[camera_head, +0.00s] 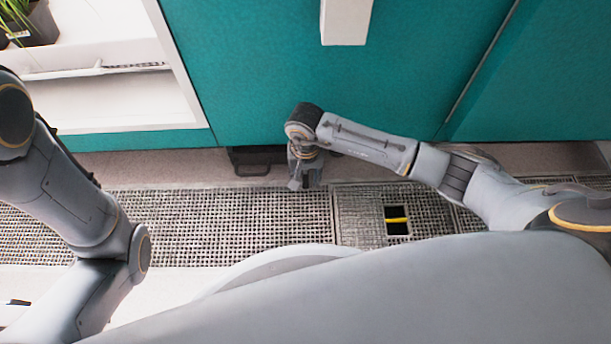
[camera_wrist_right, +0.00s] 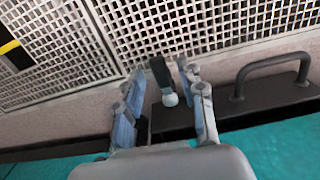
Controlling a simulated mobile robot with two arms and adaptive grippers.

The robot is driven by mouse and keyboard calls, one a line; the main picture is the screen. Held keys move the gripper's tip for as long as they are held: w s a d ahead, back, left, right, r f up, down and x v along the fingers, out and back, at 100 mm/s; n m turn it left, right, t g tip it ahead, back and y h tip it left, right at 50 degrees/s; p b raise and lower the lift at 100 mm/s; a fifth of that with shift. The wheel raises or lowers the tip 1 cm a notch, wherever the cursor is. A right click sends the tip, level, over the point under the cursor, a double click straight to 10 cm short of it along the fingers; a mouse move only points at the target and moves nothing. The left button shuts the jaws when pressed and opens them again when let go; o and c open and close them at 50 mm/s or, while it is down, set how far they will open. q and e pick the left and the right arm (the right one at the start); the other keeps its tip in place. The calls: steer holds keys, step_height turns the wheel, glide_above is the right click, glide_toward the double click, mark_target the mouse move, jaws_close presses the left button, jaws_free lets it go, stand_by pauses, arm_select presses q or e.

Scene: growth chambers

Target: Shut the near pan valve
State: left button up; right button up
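The pan valve has a black lever (camera_wrist_right: 161,72) on a pale rounded stem (camera_wrist_right: 170,99), beside the dark pan (camera_wrist_right: 225,107) in the right wrist view. My right gripper (camera_wrist_right: 160,85) is open, with its fingers on either side of the lever and stem. I cannot tell whether a finger touches the lever. In the head view my right gripper (camera_head: 304,183) points down beside the dark pan (camera_head: 255,158) at the foot of the teal cabinet, and hides the valve. My left arm shows at the left, but its gripper is not in view.
The pan has a raised black handle (camera_wrist_right: 272,72). Metal floor grating (camera_head: 220,218) runs in front of the teal cabinet (camera_head: 250,70). A square opening with a yellow bar (camera_head: 397,220) is in the grating. A white handle (camera_head: 345,22) sticks out above.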

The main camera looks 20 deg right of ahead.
jaws_close()
